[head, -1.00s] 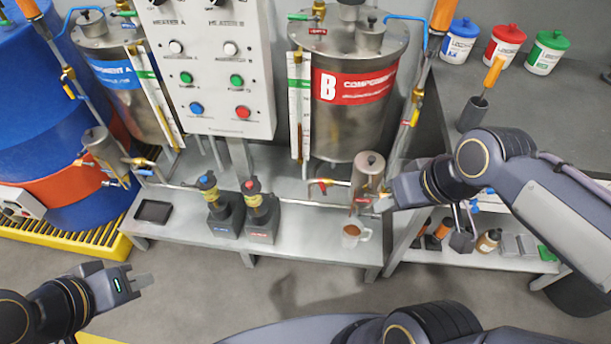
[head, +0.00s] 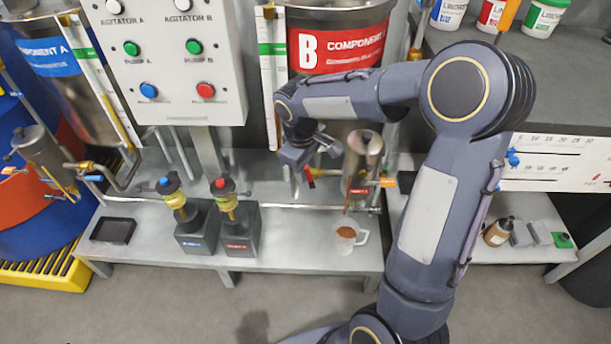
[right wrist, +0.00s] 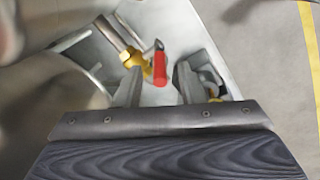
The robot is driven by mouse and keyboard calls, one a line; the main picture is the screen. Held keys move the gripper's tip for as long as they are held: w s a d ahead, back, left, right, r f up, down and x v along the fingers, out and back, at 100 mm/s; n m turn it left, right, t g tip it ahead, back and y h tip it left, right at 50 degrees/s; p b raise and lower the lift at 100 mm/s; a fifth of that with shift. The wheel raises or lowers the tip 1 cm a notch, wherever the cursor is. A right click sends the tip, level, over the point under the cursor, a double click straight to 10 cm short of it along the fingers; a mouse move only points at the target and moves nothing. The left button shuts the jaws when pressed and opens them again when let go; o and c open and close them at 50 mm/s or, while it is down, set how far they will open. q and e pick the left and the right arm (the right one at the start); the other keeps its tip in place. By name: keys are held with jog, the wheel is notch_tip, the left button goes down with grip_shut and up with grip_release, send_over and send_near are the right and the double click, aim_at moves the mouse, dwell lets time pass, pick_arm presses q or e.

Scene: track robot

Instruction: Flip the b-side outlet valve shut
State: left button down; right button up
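The steel B tank with its red label (head: 345,48) stands at the back centre, partly hidden by my right arm. Below it, the b-side outlet valve's red handle (head: 309,177) shows only in part. In the right wrist view the red handle (right wrist: 160,68) sticks out from a brass fitting (right wrist: 132,57) on a pipe. My right gripper (head: 311,163) is at this valve, fingers apart. In the right wrist view the gripper (right wrist: 157,80) has the handle between its fingertips, with gaps on both sides; contact is not visible. My left gripper is out of view.
A small steel cylinder (head: 362,155) with an orange-handled valve (head: 385,182) stands just right of my right gripper. A cup (head: 349,238) sits below it on the bench (head: 300,250). Two pumps (head: 195,228) (head: 238,230) and a black tray (head: 113,231) stand to the left.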

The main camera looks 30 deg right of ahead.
jog(key=shift+d+f, duration=0.15)
jog(key=shift+f, duration=1.1)
grip_shut()
jog(key=shift+s+d+r+t+y, duration=0.2)
jog(key=shift+d+t+y, duration=0.15)
jog(key=shift+y, duration=0.25)
jog(key=shift+s+d+t+y, duration=0.1)
jog(key=shift+d+t+y, duration=0.1)
jog(key=shift+t+y, duration=0.4)
grip_release()
